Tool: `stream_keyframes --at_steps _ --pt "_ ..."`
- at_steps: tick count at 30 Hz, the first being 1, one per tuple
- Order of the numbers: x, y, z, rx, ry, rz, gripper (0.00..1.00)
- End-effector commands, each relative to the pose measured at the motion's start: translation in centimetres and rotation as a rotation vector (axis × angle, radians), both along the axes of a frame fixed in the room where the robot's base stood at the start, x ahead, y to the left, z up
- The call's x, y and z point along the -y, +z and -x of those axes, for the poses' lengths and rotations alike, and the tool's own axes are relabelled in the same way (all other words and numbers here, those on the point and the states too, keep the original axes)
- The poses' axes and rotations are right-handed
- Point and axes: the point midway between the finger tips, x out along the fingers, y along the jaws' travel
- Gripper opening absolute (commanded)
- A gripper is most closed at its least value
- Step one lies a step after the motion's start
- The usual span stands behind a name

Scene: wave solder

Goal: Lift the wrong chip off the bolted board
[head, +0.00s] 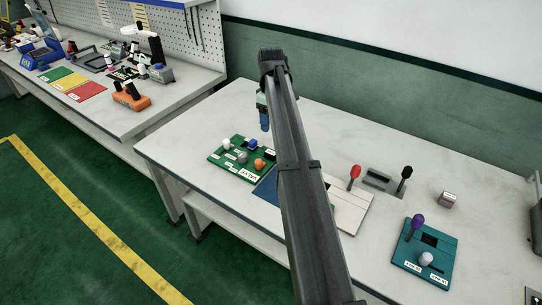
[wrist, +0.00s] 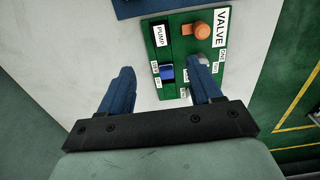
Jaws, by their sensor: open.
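The green board (head: 216,157) lies on the table left of my arm, with PUMP and VALVE labels. It carries a white knob (head: 228,144), a blue piece (head: 252,143), a grey knob (head: 243,157) and an orange knob (head: 258,163). In the wrist view the blue piece (wrist: 167,73) shows between my fingers, and the orange knob (wrist: 196,29) beyond. My gripper (wrist: 162,68) is open, with nothing seen held; its right finger partly covers a pale knob. In the head view my gripper (head: 264,115) is behind the board, partly hidden. I cannot tell which piece is the wrong chip.
A blue board (head: 266,186) and a cream board (head: 350,205) lie partly behind my arm. Right of them stand a red-topped piece (head: 354,172), a black-topped piece (head: 405,173), a small box (head: 447,200) and a teal board (head: 440,273). A second bench (head: 150,115) is at left.

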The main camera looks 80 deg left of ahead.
Motion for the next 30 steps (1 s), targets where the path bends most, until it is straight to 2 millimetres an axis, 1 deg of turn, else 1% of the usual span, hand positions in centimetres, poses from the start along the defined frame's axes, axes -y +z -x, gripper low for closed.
stream_keyframes --at_steps 5,15,18,25,30 --pt "0.1 -1.8 0.0 0.0 0.0 0.001 0.64" --pt "0.0 -7.3 0.0 0.0 -0.001 0.0 0.64" --pt "0.0 -8.2 0.0 0.0 -0.001 0.0 0.64" --pt "-0.1 -9.3 0.1 0.0 -0.001 0.0 0.64" --pt "-0.2 -11.4 0.4 -0.001 0.0 0.001 0.64"
